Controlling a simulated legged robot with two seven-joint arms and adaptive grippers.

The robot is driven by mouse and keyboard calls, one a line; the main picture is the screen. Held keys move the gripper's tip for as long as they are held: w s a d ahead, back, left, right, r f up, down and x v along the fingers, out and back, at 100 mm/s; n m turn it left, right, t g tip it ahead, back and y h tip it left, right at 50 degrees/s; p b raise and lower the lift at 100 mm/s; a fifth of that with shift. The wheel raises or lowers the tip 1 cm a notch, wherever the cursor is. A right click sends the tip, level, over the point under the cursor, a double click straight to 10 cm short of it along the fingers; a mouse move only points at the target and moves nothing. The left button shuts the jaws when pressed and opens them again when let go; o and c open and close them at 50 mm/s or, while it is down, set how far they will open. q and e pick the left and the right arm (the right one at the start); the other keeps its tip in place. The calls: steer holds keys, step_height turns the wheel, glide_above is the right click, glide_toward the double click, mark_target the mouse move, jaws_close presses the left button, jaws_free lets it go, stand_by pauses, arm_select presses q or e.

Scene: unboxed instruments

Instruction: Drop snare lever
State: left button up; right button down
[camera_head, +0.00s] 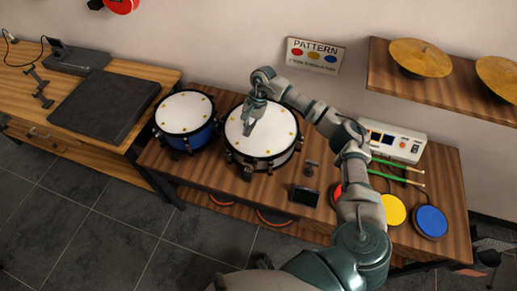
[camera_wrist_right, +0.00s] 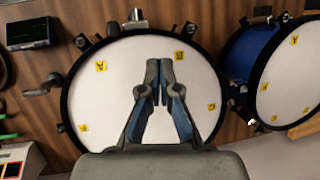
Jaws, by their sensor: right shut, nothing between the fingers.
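The snare drum (camera_head: 237,139) has a white head with small yellow tags and a pale shell with dark fittings. It stands on the wooden table, and its head also shows in the right wrist view (camera_wrist_right: 110,90). A small metal fitting (camera_head: 248,171) on its front side looks like the snare lever. The fitting appears at the drum's rim in the wrist view (camera_wrist_right: 138,18), but its position is too small to tell. My right gripper (camera_head: 249,127) is shut and empty over the drum head, also seen in the wrist view (camera_wrist_right: 158,78). My left gripper is out of view.
A blue drum (camera_head: 185,112) stands left of the snare. To the right are a small dark box (camera_head: 305,196), a metal stand piece (camera_head: 311,167), a white console (camera_head: 397,142), green sticks (camera_head: 397,171), and yellow (camera_head: 394,210) and blue (camera_head: 430,221) pads. Cymbals (camera_head: 420,58) sit on a shelf.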

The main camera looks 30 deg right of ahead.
steer(key=h, duration=0.2)
glide_toward(258, 155)
steer(key=w+d+r, duration=0.3)
steer(key=w+d, duration=0.1)
steer(key=shift+s+a+g, duration=0.2)
steer(key=shift+g, duration=0.2)
steer(key=shift+a, duration=0.1)
steer(key=shift+n, duration=0.3)
steer(key=p+x, duration=0.1)
steer(key=x, duration=0.9)
steer(key=shift+s+f, duration=0.1)
steer(key=shift+s+a+r+p, duration=0.2)
steer(key=shift+s+a+p, duration=0.25)
steer(key=shift+s+a, duration=0.75)
steer(key=shift+a, duration=0.3)
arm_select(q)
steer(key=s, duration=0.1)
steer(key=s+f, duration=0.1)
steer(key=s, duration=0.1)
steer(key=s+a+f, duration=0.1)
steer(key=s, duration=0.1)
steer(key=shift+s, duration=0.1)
arm_select(e)
steer(key=shift+d+f, duration=0.1)
steer(key=shift+d, duration=0.05)
